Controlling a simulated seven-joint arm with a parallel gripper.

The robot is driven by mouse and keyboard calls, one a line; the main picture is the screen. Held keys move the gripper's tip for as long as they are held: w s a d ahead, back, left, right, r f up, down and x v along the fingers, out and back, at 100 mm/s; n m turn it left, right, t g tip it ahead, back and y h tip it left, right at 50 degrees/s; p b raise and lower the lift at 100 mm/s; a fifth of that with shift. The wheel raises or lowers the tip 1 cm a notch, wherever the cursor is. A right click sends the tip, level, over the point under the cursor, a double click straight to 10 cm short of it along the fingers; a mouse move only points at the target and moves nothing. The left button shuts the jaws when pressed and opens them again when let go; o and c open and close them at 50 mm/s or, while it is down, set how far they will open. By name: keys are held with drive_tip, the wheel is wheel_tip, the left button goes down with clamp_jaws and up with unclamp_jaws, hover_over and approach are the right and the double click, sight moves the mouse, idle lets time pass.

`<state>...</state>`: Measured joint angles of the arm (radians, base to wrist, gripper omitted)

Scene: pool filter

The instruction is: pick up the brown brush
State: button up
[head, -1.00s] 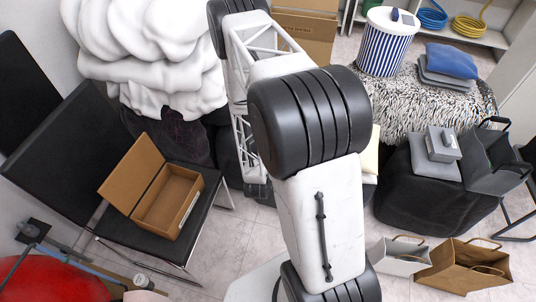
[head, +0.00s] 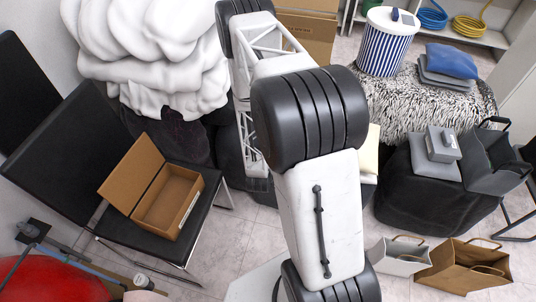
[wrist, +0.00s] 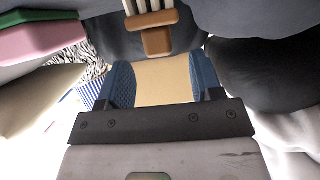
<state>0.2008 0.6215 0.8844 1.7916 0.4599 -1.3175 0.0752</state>
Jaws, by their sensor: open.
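In the wrist view, a brown block with pale strips, which looks like the brown brush (wrist: 157,42), lies on a dark grey surface at the top centre. My gripper (wrist: 158,82) is open, with its two blue fingers spread apart and nothing between them. The brown block is just beyond the fingertips and looks apart from them. In the head view, the brush is not visible and my arm blocks the middle of the scene, hiding my fingers.
Dark rounded bulk (wrist: 250,75) lies close on the wrist view's right. Pink (wrist: 40,42) and green items lie upper left. In the head view, a black chair (head: 150,235) holds an open brown box (head: 168,205); a dark pouf (head: 425,205) stands at right.

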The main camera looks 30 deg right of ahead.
drive_tip(key=shift+x, duration=1.95)
drive_tip(key=c, duration=1)
drive_tip(key=shift+r, duration=0.2)
drive_tip(key=shift+r, duration=0.95)
drive_tip(key=shift+s+a+r, duration=0.15)
drive_tip(key=shift+s+r, duration=0.25)
drive_tip(key=shift+r, duration=0.25)
drive_tip(key=s+a, duration=0.1)
drive_tip(key=s, duration=0.3)
drive_tip(key=s+a+r, duration=0.1)
drive_tip(key=s+a, duration=0.1)
drive_tip(key=s, duration=0.3)
drive_tip(key=s+a, duration=0.2)
drive_tip(key=s, duration=0.3)
drive_tip(key=shift+s+r, duration=0.2)
